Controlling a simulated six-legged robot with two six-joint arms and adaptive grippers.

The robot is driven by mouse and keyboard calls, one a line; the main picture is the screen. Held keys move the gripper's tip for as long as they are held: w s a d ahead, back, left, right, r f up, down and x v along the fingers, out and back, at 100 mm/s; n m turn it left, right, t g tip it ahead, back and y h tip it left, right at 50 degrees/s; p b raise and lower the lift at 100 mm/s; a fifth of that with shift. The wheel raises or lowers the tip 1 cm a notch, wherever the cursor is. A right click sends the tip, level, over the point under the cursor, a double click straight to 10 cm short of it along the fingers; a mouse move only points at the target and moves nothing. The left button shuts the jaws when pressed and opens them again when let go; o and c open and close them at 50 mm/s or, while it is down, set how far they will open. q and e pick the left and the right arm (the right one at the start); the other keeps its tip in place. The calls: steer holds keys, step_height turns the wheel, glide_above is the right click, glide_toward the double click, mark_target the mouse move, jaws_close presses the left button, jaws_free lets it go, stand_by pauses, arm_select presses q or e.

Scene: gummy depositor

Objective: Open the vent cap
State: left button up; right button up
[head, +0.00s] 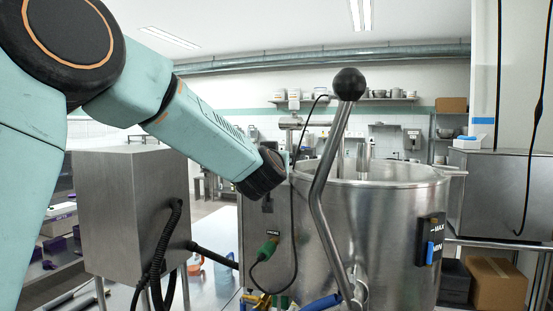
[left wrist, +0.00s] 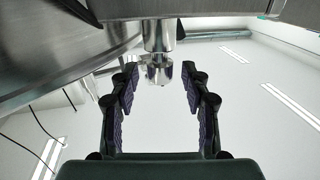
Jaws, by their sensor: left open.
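In the left wrist view my left gripper (left wrist: 160,84) is open, its purple-padded fingers spread wide. A shiny metal fitting with a lobed end, which looks like the vent cap (left wrist: 158,70), stands between the fingertips. A clear gap shows on each side, and neither finger appears to touch it. In the head view my left arm reaches the rim of the steel kettle (head: 385,225); its dark wrist end is near the kettle's left side, and the fingers are hidden. I cannot pick out the cap surely in the head view. My right gripper is not in view.
A bent lever with a black ball knob (head: 348,83) rises in front of the kettle. A black cable with a green plug (head: 267,249) hangs on the kettle's side. A steel box (head: 130,212) stands left, and another steel box (head: 500,190) stands right.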

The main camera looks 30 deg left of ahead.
arm_select(q)
steer(key=v, duration=0.6)
steer(key=shift+s+r, duration=0.1)
steer(key=shift+s, duration=0.1)
steer(key=shift+d, duration=0.1)
stand_by(0.4)
